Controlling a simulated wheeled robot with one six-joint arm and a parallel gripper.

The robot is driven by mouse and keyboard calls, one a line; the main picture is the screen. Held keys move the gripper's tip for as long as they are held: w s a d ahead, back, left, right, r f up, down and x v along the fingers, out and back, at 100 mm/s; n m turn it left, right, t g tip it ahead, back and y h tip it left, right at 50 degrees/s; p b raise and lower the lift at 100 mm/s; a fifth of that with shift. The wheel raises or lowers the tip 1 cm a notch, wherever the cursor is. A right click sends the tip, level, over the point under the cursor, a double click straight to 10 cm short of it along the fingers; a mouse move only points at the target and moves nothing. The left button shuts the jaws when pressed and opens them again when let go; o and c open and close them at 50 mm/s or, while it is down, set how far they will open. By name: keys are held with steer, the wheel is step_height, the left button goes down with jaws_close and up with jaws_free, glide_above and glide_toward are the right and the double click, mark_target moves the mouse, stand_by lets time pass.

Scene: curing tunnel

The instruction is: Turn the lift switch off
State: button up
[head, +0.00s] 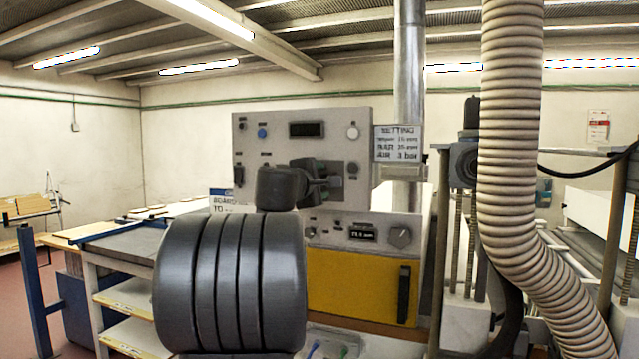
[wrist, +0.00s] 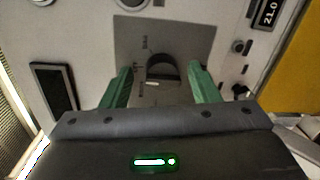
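A dark round rotary switch (wrist: 163,71) sits on a grey square plate (wrist: 128,40) in the wrist view. Small lettering stands around it, too small to read surely, so I cannot tell for certain that it is the lift switch. My gripper (wrist: 162,76) is open, its green fingers on either side of the switch with a gap on each side. In the head view my gripper (head: 322,180) is in front of the grey plate on the upright control panel (head: 283,128), and my arm hides the switch there.
A lower console (head: 400,217) with a display, knob and small switches juts out above a yellow door (head: 345,284). A settings sign (head: 398,143) hangs at the panel's right. A ribbed hose (head: 511,120) hangs further right. A workbench (head: 140,242) stands at left.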

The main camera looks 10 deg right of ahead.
steer(key=shift+f, duration=0.1)
steer(key=b+v, duration=0.2)
steer(key=v, duration=1.1)
steer(key=shift+s+a, duration=0.25)
steer(key=shift+s, duration=0.05)
steer(key=p+x, duration=0.2)
steer(key=x, duration=1.2)
